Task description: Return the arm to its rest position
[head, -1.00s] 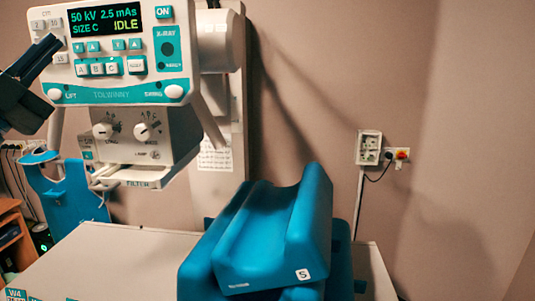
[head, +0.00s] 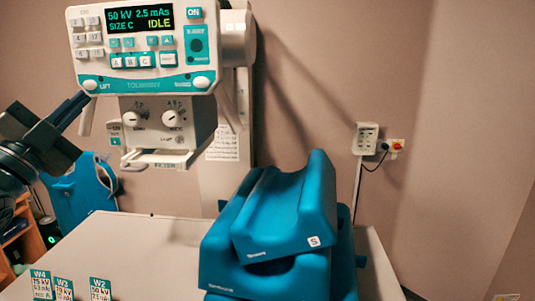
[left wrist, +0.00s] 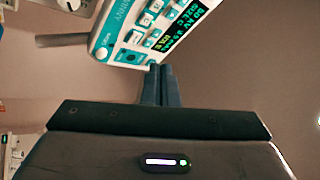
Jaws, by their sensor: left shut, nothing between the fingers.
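My left gripper (head: 80,103) is in the left of the head view, just below the lower left corner of the X-ray control panel. In the left wrist view its two dark fingers (left wrist: 161,86) are together with nothing between them. The control panel (head: 142,50) is white and teal, and its screen reads 50 kV, 2.5 mAs, SIZE C, IDLE. It also shows tilted at the top of the left wrist view (left wrist: 133,36). I cannot tell whether the fingertips touch the panel in the head view. My right gripper is not in view.
Blue padded supports (head: 285,212) are stacked on the pale table (head: 150,240). Labelled cards W4 (head: 40,284), W3 (head: 64,289) and W2 (head: 100,289) stand at its near left. A blue stand (head: 75,195) is behind at left. A wall socket (head: 367,138) is at right.

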